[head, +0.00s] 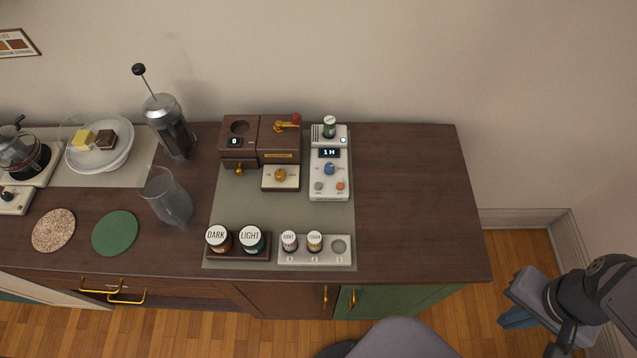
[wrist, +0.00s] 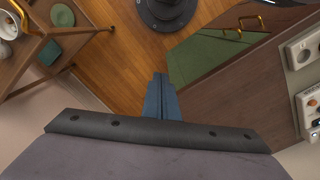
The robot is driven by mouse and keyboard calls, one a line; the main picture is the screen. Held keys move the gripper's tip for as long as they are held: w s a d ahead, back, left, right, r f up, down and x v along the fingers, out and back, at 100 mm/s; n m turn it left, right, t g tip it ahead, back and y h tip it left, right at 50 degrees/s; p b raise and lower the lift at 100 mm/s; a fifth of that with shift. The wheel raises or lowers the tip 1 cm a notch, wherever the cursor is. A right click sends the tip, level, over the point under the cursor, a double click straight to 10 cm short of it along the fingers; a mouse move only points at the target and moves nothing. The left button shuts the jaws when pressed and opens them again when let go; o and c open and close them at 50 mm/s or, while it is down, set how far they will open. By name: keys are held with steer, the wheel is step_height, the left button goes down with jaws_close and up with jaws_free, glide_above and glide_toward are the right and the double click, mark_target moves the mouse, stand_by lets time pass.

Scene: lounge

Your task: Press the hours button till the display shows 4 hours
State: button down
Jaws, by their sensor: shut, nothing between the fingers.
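The white device (head: 330,178) stands on the right part of the counter mat. Its dark display (head: 329,153) reads 1H. Below the display are a blue knob (head: 329,169), a grey button (head: 319,186) at left and an orange button (head: 340,186) at right; their labels are too small to read, so I cannot tell which is for hours. A green-labelled jar (head: 329,126) sits at its top. My gripper (head: 515,319) is off to the lower right, beyond the counter's right end and far from the device. Its blue fingers (wrist: 160,94) are shut and empty in the wrist view.
Left of the device is a brown machine (head: 260,140) with a brass lever. Jars marked DARK (head: 218,239) and LIGHT (head: 251,240) and a white rack (head: 314,256) with small jars stand in front. The counter (head: 410,190) right of the device is clear.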

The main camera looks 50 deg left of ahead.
steer(key=w+a+n+t+h, duration=0.2)
steer(key=w+a+n, duration=0.5)
steer(key=a+n, duration=0.25)
step_height(320, 180, up, 3)
steer(key=n+t+y+b, duration=0.3)
steer(key=n+t+y, duration=0.3)
steer(key=n, duration=1.6)
glide_above(319, 186)
steer(key=s, duration=0.1)
steer(key=shift+s+r+m+t+h, duration=0.1)
steer(key=shift+m+t+h, duration=0.2)
steer(key=shift+h, duration=0.1)
steer(key=shift+d, duration=0.1)
step_height(319, 186, down, 9)
steer(key=b, duration=0.6)
steer(key=shift+b, duration=0.4)
